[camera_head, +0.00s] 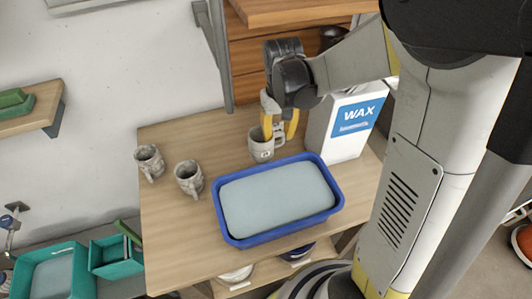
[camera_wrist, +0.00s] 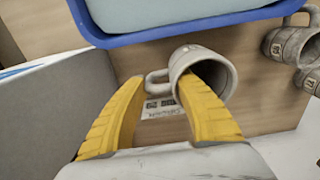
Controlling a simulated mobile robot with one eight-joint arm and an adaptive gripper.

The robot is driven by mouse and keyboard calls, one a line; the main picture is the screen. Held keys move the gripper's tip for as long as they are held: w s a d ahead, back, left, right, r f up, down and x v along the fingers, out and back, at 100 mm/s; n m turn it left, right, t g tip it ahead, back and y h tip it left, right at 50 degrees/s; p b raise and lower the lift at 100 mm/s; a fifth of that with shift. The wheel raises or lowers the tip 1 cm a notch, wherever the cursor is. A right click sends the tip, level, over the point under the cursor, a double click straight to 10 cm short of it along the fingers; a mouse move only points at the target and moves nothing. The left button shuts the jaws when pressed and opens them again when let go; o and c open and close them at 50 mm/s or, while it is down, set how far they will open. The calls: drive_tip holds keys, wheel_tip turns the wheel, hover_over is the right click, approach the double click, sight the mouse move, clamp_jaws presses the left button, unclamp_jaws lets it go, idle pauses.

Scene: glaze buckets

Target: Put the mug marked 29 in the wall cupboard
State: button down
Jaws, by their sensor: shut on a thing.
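A grey mug (camera_head: 262,153) stands at the back of the wooden table, behind the blue tray. My gripper (camera_head: 279,125) reaches down onto it from above. In the wrist view, my yellow fingers (camera_wrist: 160,82) are at the mug (camera_wrist: 222,72): the right finger dips into its mouth, and the handle lies between the fingers. A small printed label below the handle seems to show 29, but it is hard to read. The mug looks upright and at table level. I cannot make out a wall cupboard for certain; a pale edge (camera_head: 78,5) is cut off at the upper left.
Two similar mugs stand at the left, one (camera_head: 149,161) behind the other (camera_head: 189,178). A blue tray (camera_head: 236,240) with a pale slab lies in front of the gripper. A white WAX box (camera_head: 347,130) stands close right. A shelf (camera_head: 30,122) is on the left wall.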

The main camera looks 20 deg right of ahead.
sight(278, 145)
wheel_tip(278, 145, down, 3)
drive_tip(key=shift+s+f+b, duration=0.1)
drive_tip(key=shift+s+b, duration=0.05)
drive_tip(key=shift+b, duration=0.2)
wheel_tip(278, 145, down, 4)
drive_tip(key=shift+f+b, duration=0.1)
drive_tip(key=shift+b, duration=0.6)
drive_tip(key=c, duration=1.4)
unclamp_jaws()
drive_tip(key=shift+f, duration=0.1)
drive_tip(key=o, duration=0.4)
